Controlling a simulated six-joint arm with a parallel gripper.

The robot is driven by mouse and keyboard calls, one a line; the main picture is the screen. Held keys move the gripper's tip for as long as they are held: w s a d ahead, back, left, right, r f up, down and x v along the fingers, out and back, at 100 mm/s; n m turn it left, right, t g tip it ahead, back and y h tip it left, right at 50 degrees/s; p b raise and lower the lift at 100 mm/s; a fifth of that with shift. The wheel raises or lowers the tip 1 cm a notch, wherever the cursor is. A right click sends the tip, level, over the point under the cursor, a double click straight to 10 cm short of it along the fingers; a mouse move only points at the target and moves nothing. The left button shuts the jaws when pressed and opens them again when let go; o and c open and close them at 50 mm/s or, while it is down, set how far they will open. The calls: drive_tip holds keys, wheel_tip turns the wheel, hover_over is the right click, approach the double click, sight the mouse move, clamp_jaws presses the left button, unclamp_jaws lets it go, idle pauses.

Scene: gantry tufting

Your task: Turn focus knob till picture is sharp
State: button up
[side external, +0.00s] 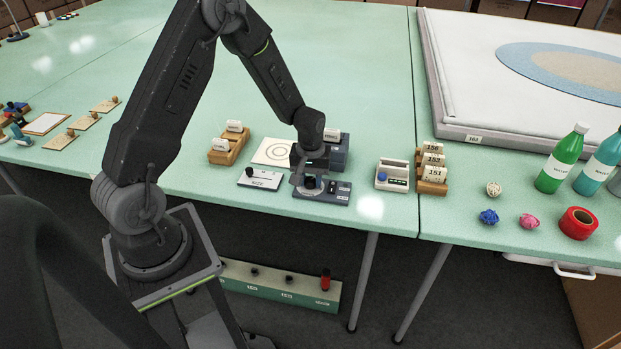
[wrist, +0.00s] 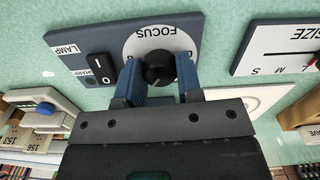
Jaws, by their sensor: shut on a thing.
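The black focus knob (wrist: 159,68) stands on a dark panel (wrist: 204,30) marked FOCUS, in the middle of a light round dial, in the wrist view. My gripper (wrist: 158,75) is shut on the knob, with one blue finger on each side of it. In the side external view my gripper (side external: 312,180) reaches down onto the same panel (side external: 338,196) at the table's front edge, and the knob is mostly hidden by it. A lamp switch (wrist: 100,68) marked I and O sits beside the dial.
A size panel (side external: 262,177) lies left of the focus panel. A white box (side external: 392,174) and a wooden rack of numbered cards (side external: 432,180) stand to the right. A dark box (side external: 338,155) stands behind my gripper. Bottles (side external: 560,165) are far right.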

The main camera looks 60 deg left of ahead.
sight(310, 180)
drive_tip(key=shift+m, duration=1.4)
drive_tip(key=o, duration=0.9)
wheel_tip(310, 180, up, 14)
drive_tip(key=shift+f, duration=0.1)
